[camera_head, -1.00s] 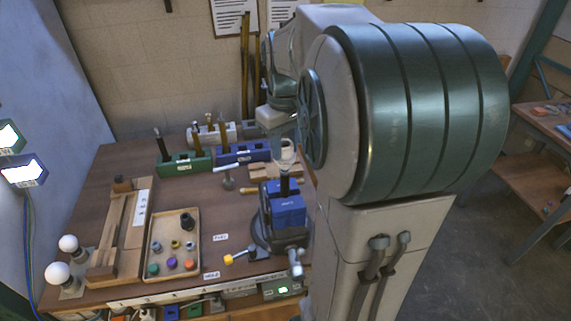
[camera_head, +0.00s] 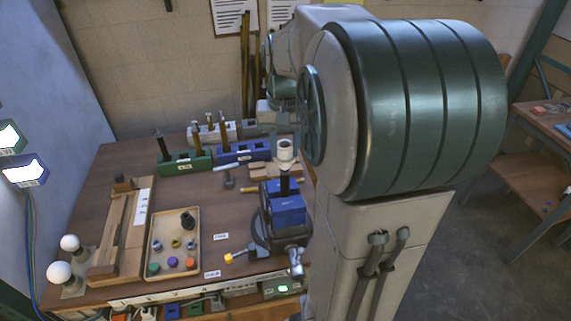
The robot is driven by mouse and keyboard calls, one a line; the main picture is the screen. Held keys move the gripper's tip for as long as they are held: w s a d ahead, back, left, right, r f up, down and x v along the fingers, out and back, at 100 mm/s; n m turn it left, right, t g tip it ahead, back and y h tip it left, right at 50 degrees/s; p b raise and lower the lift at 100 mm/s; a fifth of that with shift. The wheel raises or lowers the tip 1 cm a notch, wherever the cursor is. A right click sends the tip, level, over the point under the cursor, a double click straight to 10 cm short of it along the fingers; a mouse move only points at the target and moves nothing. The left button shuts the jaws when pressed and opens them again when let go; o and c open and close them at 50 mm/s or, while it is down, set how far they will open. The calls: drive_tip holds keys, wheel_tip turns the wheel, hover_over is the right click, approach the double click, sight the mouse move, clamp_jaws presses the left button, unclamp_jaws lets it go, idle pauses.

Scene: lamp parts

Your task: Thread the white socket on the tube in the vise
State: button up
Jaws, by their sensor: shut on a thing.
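The white socket (camera_head: 285,149) is upright above the vise, at or just over the top of the dark tube (camera_head: 284,184). I cannot tell whether the two touch. The tube stands upright in the blue vise (camera_head: 289,208) near the table's front right. My gripper (camera_head: 284,137) is shut on the socket from above. Its fingertips are small here and partly hidden by my arm.
A tray (camera_head: 152,262) with several coloured caps and fittings lies left of the vise. A wooden jig (camera_head: 112,240) and white bulbs (camera_head: 59,272) are farther left. Green (camera_head: 183,164) and blue (camera_head: 240,153) racks stand behind.

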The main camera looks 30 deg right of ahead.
drive_tip(key=shift+s+a+f, duration=0.1)
drive_tip(key=shift+a+f, duration=0.05)
drive_tip(key=shift+f, duration=0.25)
drive_tip(key=m, duration=0.3)
drive_tip(key=shift+m, duration=0.4)
drive_tip(key=m, duration=0.3)
drive_tip(key=shift+p, duration=0.35)
